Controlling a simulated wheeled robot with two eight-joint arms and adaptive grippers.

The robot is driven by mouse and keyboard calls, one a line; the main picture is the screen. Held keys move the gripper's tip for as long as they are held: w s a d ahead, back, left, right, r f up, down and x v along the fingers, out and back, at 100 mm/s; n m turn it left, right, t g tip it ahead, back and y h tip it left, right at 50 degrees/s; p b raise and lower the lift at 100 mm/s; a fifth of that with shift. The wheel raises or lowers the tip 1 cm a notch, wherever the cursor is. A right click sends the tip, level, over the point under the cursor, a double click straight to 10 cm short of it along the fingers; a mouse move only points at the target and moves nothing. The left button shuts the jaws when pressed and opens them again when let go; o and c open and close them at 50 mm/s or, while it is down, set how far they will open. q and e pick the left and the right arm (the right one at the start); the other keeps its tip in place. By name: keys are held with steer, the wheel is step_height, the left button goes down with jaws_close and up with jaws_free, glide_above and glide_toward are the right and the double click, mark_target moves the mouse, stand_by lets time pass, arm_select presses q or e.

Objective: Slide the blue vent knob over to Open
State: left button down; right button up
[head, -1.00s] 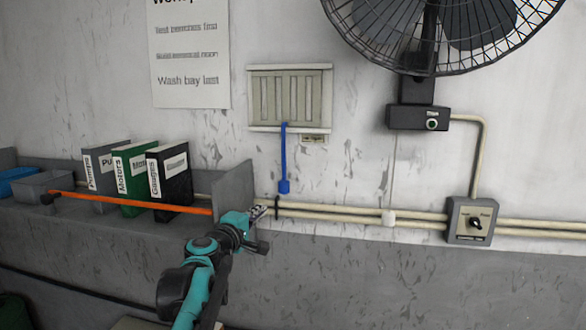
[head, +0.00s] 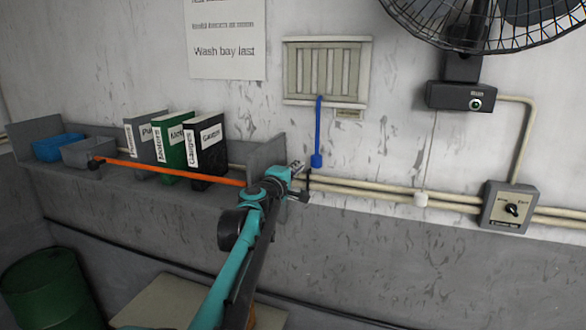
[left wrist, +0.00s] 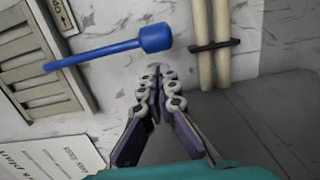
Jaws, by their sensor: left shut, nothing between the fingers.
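The blue vent knob (head: 317,160) hangs at the lower end of a blue rod below the slatted vent (head: 327,72) on the wall. In the left wrist view the knob (left wrist: 155,37) lies above my fingertips, with its rod running left to the vent (left wrist: 40,62). My left gripper (head: 297,170) is shut and empty, just left of and slightly below the knob. It looks apart from the knob. My right gripper is not in view.
Pale pipes (head: 380,190) run along the wall below the knob to a switch box (head: 510,208). A shelf (head: 270,155) with binders (head: 207,150), bins and an orange bar (head: 170,172) is at left. A fan (head: 480,25) hangs upper right.

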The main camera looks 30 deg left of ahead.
mark_target(313, 163)
arm_select(q)
steer(key=w, duration=0.2)
steer(key=w+p, duration=0.1)
steer(key=w, duration=0.1)
steer(key=shift+a, duration=0.25)
steer(key=shift+w+d+b, duration=0.2)
steer(key=shift+d, duration=0.55)
steer(key=shift+w+d+b, duration=0.15)
steer(key=shift+d+b, duration=0.05)
steer(key=shift+d, duration=0.5)
steer(key=shift+a, duration=0.1)
steer(key=shift+s+f, duration=0.1)
